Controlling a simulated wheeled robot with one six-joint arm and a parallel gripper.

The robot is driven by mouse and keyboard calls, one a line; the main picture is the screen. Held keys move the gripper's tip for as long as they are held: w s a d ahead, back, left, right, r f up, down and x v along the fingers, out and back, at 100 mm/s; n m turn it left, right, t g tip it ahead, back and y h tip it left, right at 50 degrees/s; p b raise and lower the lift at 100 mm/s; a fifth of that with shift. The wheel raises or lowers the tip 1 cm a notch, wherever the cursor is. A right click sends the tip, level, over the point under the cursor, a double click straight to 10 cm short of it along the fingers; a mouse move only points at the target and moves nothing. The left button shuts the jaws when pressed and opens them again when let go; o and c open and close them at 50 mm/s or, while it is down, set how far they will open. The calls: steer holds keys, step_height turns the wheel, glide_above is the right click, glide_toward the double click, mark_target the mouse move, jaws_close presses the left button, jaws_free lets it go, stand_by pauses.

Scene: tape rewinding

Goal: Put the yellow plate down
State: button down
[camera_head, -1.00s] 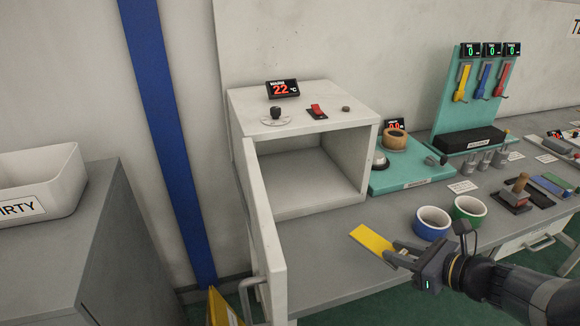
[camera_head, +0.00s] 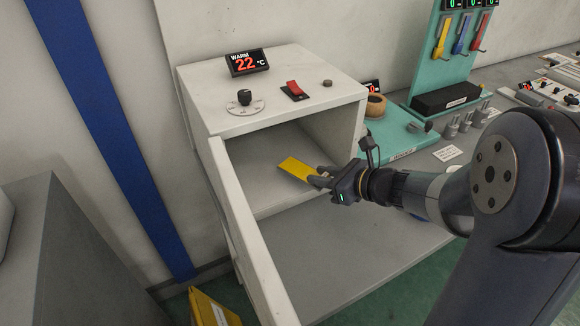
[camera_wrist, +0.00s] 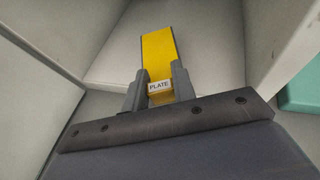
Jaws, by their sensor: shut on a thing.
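The yellow plate (camera_head: 298,169) is a flat rectangular strip, held at one end by my gripper (camera_head: 321,180) at the open front of the white warming box (camera_head: 215,112). In the wrist view the plate (camera_wrist: 159,55) points away from me into the box, with a "PLATE" label between the fingers of my gripper (camera_wrist: 159,88). My gripper is shut on the plate's near end. The plate appears over the box's floor (camera_head: 262,195); I cannot tell whether it touches it.
The box door (camera_head: 247,235) stands open at the left. A display reading 22 °C (camera_head: 247,63), a dial (camera_head: 245,100) and a red switch (camera_head: 294,89) are on top of the box. A teal station (camera_head: 395,135) stands to the right.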

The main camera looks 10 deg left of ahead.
mark_target(297, 170)
steer(key=w+a, duration=0.1)
steer(key=a, duration=0.1)
steer(key=w+a, duration=0.2)
steer(key=a, duration=0.1)
steer(key=w+a+p, duration=0.1)
steer(key=a, duration=0.1)
steer(key=shift+w+a+r, duration=0.1)
steer(key=shift+w+a, duration=0.05)
steer(key=shift+a, duration=0.1)
steer(key=shift+w+a+f, duration=0.1)
steer(key=shift+f, duration=0.8)
steer(key=shift+w+a+f, duration=0.1)
steer(key=shift+f, duration=0.8)
steer(key=shift+f+b, duration=0.15)
steer(key=shift+b, duration=0.25)
steer(key=c, duration=1.2)
jaws_free()
steer(key=shift+o, duration=0.2)
steer(key=shift+r+p, duration=0.25)
steer(key=shift+p, duration=0.1)
steer(key=v, duration=1.2)
steer(key=shift+s, duration=0.1)
